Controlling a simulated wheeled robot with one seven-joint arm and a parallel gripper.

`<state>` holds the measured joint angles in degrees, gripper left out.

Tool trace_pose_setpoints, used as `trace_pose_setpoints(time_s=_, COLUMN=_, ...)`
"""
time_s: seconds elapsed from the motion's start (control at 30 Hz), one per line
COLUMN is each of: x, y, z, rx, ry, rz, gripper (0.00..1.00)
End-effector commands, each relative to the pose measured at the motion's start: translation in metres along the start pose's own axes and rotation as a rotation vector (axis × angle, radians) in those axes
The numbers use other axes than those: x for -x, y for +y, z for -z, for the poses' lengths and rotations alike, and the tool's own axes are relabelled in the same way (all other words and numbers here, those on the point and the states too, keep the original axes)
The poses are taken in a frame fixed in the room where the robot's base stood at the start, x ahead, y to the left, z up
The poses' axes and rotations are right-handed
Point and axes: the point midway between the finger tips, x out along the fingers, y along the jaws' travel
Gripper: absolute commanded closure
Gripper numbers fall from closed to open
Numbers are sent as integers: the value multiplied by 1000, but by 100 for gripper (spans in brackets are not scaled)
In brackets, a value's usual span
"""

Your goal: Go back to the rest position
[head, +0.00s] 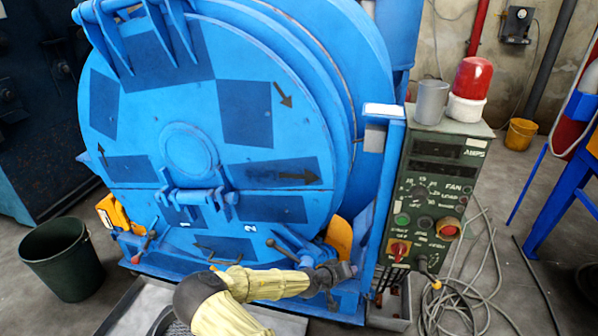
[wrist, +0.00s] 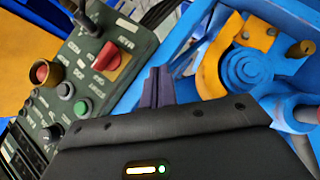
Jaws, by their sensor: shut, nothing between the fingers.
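My gripper (head: 346,270) is at the end of my yellow-sleeved arm, low in the head view, in front of the lower right of the blue drum machine (head: 188,148). It points right, toward the lower part of the green control panel (head: 427,195). In the wrist view my gripper's fingers (wrist: 158,86) are together and empty. The control panel (wrist: 95,65) shows to their left there, with a red switch (wrist: 112,55). The exact gap between the fingers and the panel cannot be told.
A grey cup (head: 431,102) and a red beacon (head: 473,80) stand on the control box. Loose cables (head: 470,290) lie on the floor to its right. A dark bin (head: 65,258) stands at left. A yellow-orange bracket (wrist: 212,62) is right of the fingers in the wrist view.

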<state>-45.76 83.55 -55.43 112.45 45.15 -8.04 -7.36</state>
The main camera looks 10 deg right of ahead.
Motion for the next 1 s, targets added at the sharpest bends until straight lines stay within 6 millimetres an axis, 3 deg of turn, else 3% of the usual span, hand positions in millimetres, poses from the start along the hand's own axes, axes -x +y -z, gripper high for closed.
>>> trace_pose_setpoints(time_s=0.17, x=2, y=4, z=-12, rx=-30, ry=-64, rz=33, gripper=100)
trace_pose_setpoints(time_s=0.37, x=19, y=9, z=-42, rx=-99, ry=-237, rz=155, gripper=100)
trace_pose_setpoints(time_s=0.63, x=69, y=13, z=-65, rx=-172, ry=-429, rz=372, gripper=100)
trace_pose_setpoints(time_s=1.0, x=158, y=40, z=-62, rx=-201, ry=-525, rz=666, gripper=100)
